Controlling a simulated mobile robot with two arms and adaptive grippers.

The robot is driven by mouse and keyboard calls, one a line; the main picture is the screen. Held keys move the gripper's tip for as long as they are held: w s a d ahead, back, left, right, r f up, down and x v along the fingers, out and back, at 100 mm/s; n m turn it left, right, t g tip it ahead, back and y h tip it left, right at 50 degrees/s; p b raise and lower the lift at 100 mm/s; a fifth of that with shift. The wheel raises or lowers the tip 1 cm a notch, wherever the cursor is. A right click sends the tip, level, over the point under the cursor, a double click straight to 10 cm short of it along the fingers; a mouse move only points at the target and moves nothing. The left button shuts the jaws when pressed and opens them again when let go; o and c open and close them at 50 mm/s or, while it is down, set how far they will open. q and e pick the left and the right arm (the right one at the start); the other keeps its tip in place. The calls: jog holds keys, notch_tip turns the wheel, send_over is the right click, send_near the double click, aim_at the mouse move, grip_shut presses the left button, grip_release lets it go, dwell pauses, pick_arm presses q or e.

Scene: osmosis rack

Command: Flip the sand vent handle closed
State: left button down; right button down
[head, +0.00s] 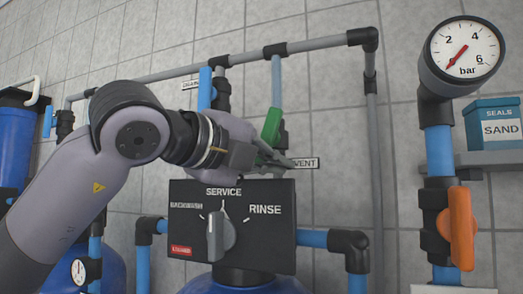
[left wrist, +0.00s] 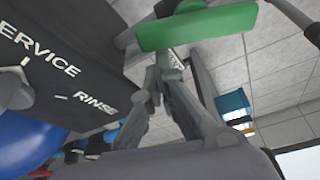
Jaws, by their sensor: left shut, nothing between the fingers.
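The green vent handle (head: 272,126) stands upright, slightly tilted, against a vertical grey pipe in the head view. A partly covered label (head: 305,163) ending in "VENT" is at its lower right. My left gripper (head: 278,160) is just below the handle, above the selector panel, with its fingers pointing right. It is shut and empty. In the left wrist view the green handle (left wrist: 197,27) spans the top, close past the fingertips of my left gripper (left wrist: 168,58). I cannot tell whether they touch. My right gripper is in neither view.
The black selector panel (head: 280,188) with a grey knob (head: 220,237) is close under my left gripper. A blue handle (head: 204,88) stands to the left. An orange handle (head: 462,228), pressure gauge (head: 465,48) and "SAND" box (head: 493,124) are at right.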

pick_arm(q)
jog(key=shift+s+a, duration=0.1)
jog(key=shift+a+f+m+y+b, duration=0.1)
jog(key=shift+a+m+y+b, duration=0.15)
jog(key=shift+m+b, duration=0.35)
dwell(0.4)
